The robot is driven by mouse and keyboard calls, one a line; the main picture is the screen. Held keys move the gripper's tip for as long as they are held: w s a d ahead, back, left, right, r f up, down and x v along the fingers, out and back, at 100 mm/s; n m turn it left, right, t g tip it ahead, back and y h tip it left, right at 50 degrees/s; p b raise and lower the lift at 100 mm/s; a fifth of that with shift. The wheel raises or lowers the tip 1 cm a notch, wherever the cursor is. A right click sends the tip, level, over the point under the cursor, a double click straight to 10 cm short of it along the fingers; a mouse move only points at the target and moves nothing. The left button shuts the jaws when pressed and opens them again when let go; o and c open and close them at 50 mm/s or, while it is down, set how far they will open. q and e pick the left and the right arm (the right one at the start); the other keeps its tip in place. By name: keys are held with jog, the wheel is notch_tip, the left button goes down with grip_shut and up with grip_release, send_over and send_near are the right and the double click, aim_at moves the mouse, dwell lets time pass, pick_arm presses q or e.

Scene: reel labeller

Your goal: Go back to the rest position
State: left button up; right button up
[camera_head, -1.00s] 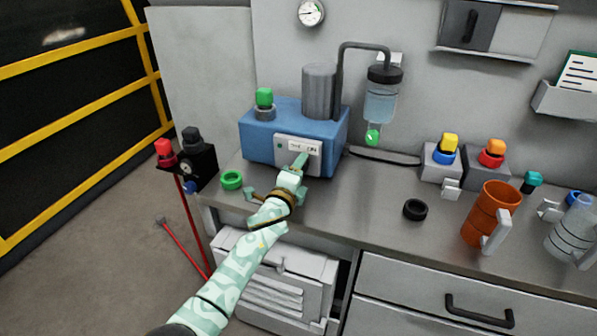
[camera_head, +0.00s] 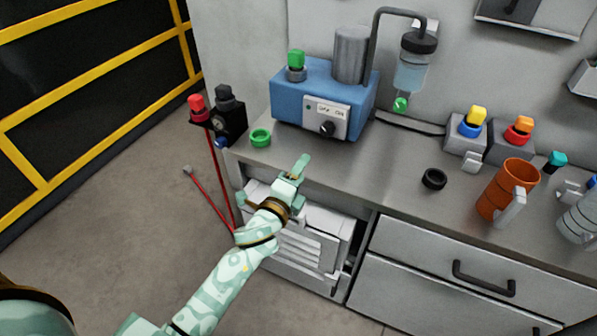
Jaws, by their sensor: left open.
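My left gripper (camera_head: 299,168) is on the pale green patterned arm that comes in from the lower left. It is open and empty, in front of the bench's (camera_head: 375,180) front edge and apart from the blue machine (camera_head: 297,103). The machine stands at the back of the bench with a white front panel (camera_head: 316,113) and a black knob (camera_head: 327,129) that shows clear of the gripper. A rounded pale green part of my own body shows at the lower left corner. My right gripper is not in view.
A green ring (camera_head: 260,138) and a black ring (camera_head: 434,179) lie on the bench. An orange mug (camera_head: 508,190) stands at the right. Red rods (camera_head: 206,185) lean at the bench's left end. Grey drawers (camera_head: 440,250) are below. Floor at left is mostly open.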

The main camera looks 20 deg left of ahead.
pick_arm(q)
jog(key=shift+s, duration=0.1)
dwell(0.4)
jog(key=s+a+f+n+g+y, duration=0.2)
jog(key=s+a+n+g, duration=0.15)
jog(key=s, duration=0.55)
jog(key=s+a+f+n+g+y, duration=0.15)
jog(key=s+n+g, duration=0.35)
jog(key=s, duration=0.5)
jog(key=s+a+f+n+g+y, duration=0.2)
jog(key=s+a+n+g, duration=0.25)
jog(key=s, duration=0.45)
jog(key=s+d+f+g+h, duration=0.1)
jog(key=s+d+f+h, duration=0.15)
jog(key=f, duration=0.95)
jog(key=s+d+f+g+h, duration=0.1)
jog(key=s+d+f, duration=0.15)
jog(key=f, duration=0.95)
jog(key=s+f+n+g, duration=0.1)
jog(key=s+f, duration=0.6)
jog(key=s, duration=0.3)
jog(key=s+f+n+g+h, duration=0.1)
jog(key=s+f+n, duration=0.1)
jog(key=s+f, duration=0.6)
jog(key=s, duration=0.3)
jog(key=shift+d+f+n+g, duration=0.15)
jog(key=shift+f+n+g, duration=0.15)
jog(key=shift+g, duration=0.1)
